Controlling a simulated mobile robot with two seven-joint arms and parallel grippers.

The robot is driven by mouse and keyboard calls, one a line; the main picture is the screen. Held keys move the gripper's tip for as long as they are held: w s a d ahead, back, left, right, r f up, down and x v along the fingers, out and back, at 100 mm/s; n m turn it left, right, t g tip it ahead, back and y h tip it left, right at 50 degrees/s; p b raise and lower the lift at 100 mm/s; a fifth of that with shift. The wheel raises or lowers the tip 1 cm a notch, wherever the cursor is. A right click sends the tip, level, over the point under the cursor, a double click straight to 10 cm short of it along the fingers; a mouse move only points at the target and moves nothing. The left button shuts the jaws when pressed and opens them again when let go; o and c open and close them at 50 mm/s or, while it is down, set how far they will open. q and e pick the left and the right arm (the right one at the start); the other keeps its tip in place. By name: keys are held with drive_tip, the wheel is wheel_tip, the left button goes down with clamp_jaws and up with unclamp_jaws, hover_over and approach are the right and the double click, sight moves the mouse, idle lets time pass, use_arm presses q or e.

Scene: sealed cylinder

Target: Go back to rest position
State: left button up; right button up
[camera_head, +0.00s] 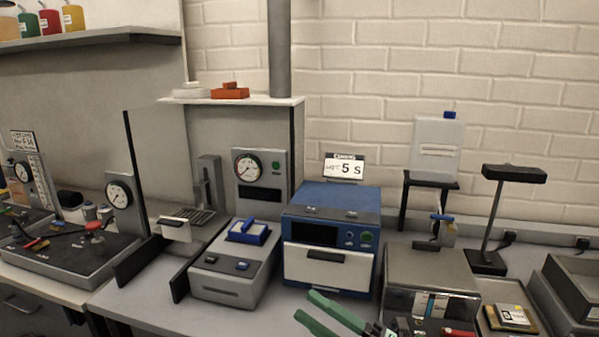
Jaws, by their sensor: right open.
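My right gripper (306,304) comes in from the bottom edge, right of centre. Its two green fingers are apart with nothing between them, and they point up and left. It appears in front of the blue box-shaped machine (330,212) and the grey bench; I cannot tell the exact gap to either. The rest of this arm is mostly below the picture. My left gripper is not in view. I cannot make out a sealed cylinder.
A grey device with a blue top (232,262) stands left of the blue machine. A grey box (425,268), a black stand (487,262) and an open tray (570,290) are on the right. Bare bench (265,318) shows in front of the blue machine.

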drive_tip(key=s+d+f+m+t+h, duration=0.2)
drive_tip(key=d+f+m+t+h, duration=0.15)
drive_tip(key=f+m+h, duration=0.55)
drive_tip(key=s+d+f+m+t+h, duration=0.2)
drive_tip(key=d+f+m+h, duration=0.3)
drive_tip(key=f+m, duration=0.7)
drive_tip(key=s+d+f+m+g+h, duration=0.2)
drive_tip(key=s+f+m+g, duration=0.1)
drive_tip(key=s+f, duration=0.4)
drive_tip(key=s+d+f+m+g+h+b, duration=0.1)
drive_tip(key=s+d+f+m+g+h, duration=0.1)
drive_tip(key=s+f, duration=0.6)
drive_tip(key=shift+s+d+f+m+g, duration=0.3)
drive_tip(key=shift+d+f+m+g, duration=0.4)
drive_tip(key=shift+d+f, duration=0.1)
